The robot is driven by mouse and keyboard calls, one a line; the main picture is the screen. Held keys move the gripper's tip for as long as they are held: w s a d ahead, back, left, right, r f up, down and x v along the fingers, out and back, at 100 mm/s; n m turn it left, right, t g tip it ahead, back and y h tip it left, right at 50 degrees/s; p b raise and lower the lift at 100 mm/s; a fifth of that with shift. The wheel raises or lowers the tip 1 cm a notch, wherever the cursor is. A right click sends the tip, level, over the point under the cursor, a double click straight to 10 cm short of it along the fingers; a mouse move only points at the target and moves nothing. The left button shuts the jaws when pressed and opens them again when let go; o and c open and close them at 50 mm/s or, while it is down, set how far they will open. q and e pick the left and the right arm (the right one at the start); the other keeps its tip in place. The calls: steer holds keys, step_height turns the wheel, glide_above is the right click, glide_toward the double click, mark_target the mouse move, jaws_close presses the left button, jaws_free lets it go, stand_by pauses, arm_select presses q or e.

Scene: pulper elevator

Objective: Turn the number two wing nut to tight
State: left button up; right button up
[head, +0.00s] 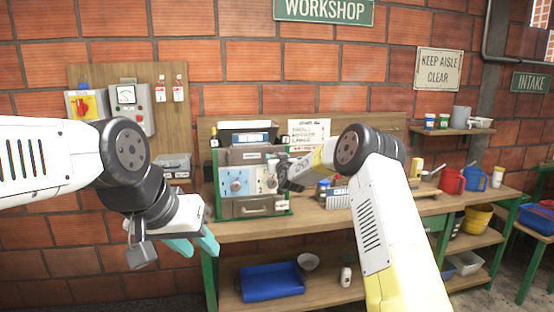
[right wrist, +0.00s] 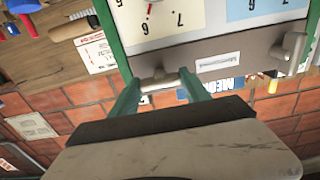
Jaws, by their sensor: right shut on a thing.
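The machine (head: 253,208) stands on the workbench with a blue dial panel (head: 236,182) and a cream one side by side. In the right wrist view, seen upside down, the cream panel (right wrist: 165,18) and blue panel (right wrist: 262,8) show above a grey strip. A metal wing nut (right wrist: 158,80) on that strip lies between my right gripper's fingers (right wrist: 160,92), which are shut on it. A second wing nut (right wrist: 291,46) is at the strip's right end. In the head view my right gripper (head: 280,178) is at the machine's right side. My left gripper (head: 195,243) is open and empty, left of the bench.
A wooden board with a red switch (head: 84,104) and gauge (head: 126,95) is on the brick wall at left. Red (head: 452,181) and blue (head: 475,179) jugs stand on the bench at right. A blue tray (head: 271,281) is on the lower shelf.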

steer(key=shift+m, duration=9)
steer(key=o, duration=1.4)
steer(key=shift+s, duration=0.1)
steer(key=shift+v, duration=3.85)
